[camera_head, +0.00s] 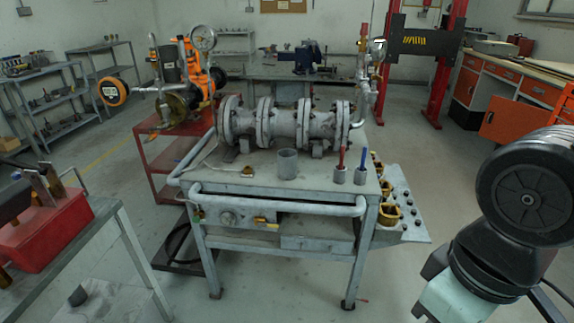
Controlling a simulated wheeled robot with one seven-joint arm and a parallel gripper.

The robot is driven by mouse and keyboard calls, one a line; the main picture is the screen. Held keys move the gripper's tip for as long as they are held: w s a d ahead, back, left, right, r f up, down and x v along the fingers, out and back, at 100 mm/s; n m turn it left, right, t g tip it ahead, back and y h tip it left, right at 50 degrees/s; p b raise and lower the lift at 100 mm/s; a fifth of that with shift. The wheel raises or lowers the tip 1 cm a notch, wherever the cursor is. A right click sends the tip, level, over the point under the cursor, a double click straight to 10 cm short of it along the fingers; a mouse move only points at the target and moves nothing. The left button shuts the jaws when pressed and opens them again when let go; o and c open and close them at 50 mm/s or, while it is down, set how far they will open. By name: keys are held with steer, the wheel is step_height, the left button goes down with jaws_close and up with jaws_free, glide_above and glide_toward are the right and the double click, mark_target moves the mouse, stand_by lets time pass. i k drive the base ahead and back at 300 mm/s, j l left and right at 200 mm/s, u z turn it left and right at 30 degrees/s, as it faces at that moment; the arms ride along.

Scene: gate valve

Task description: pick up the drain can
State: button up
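A grey, open-topped cylindrical can (287,164), which looks like the drain can, stands upright on the workbench (225,180). It is near the front middle of the bench top, in front of the flanged gate valve assembly (290,122). Nothing touches or covers the can from this view. My arm shows at the lower right, well apart from the can. My gripper is out of the picture, so its state is not visible.
Two small holders with a red-handled tool (341,165) and a blue-handled tool (362,165) stand right of the can. A small brass piece (247,171) lies to its left. A rail (280,205) runs along the bench front. A red toolbox (45,235) sits at left.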

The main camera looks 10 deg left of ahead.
mark_target(287, 164)
steer(key=i+u, duration=0.1)
steer(key=u, duration=0.75)
steer(key=i+l+u, duration=0.3)
steer(key=l+u, duration=0.25)
steer(key=i+l+u, duration=0.3)
steer(key=l, duration=0.15)
steer(key=i+l, duration=0.1)
steer(key=l, duration=0.35)
steer(key=i+l, duration=0.1)
steer(key=l, duration=0.35)
